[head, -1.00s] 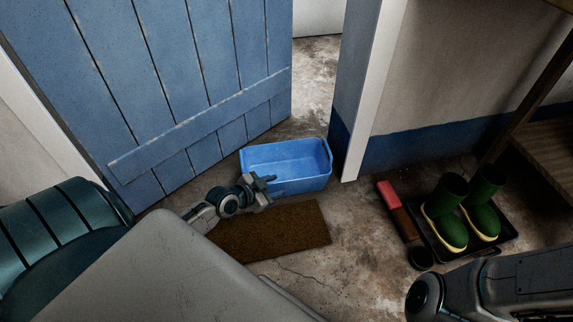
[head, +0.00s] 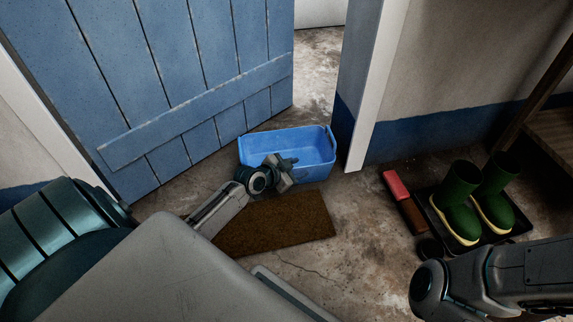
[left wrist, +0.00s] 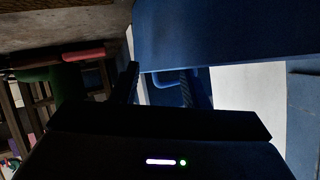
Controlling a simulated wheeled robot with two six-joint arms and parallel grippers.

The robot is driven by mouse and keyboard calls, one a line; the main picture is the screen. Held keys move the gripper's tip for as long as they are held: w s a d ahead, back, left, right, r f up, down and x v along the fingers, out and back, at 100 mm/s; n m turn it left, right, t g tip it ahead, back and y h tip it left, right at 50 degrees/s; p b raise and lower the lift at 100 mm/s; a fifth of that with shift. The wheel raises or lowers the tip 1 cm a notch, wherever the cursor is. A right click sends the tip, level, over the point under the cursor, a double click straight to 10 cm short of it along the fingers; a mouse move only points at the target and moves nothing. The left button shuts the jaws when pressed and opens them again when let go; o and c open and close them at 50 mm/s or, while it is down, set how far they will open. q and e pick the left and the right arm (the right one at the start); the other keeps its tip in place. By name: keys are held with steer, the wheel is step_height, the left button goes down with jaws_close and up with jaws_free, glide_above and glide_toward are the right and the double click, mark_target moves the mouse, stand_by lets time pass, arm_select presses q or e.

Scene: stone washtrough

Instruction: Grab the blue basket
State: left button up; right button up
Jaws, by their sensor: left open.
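The blue basket (head: 318,150) is an open rectangular tub standing upright on the floor beside the blue door. My left gripper (head: 288,163) is open at the basket's near side and hides part of its near wall and rim. I cannot tell whether it touches the basket. In the left wrist view, the two dark fingers (left wrist: 160,85) are apart, and a large blue surface close above them looks like the basket (left wrist: 235,30). My right arm comes in at the lower right of the head view; its gripper is out of view.
A brown doormat (head: 285,222) lies in front of the basket. The blue door (head: 150,80) stands open behind it, with a white door frame (head: 372,95) to the right. Green boots (head: 460,200) stand on a dark tray, beside a red-and-brown object (head: 397,187).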

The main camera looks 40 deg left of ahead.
arm_select(q)
steer(key=shift+w+d+f, duration=0.1)
steer(key=shift+w+f, duration=0.1)
steer(key=shift+w, duration=0.25)
jaws_close()
stand_by(1.1)
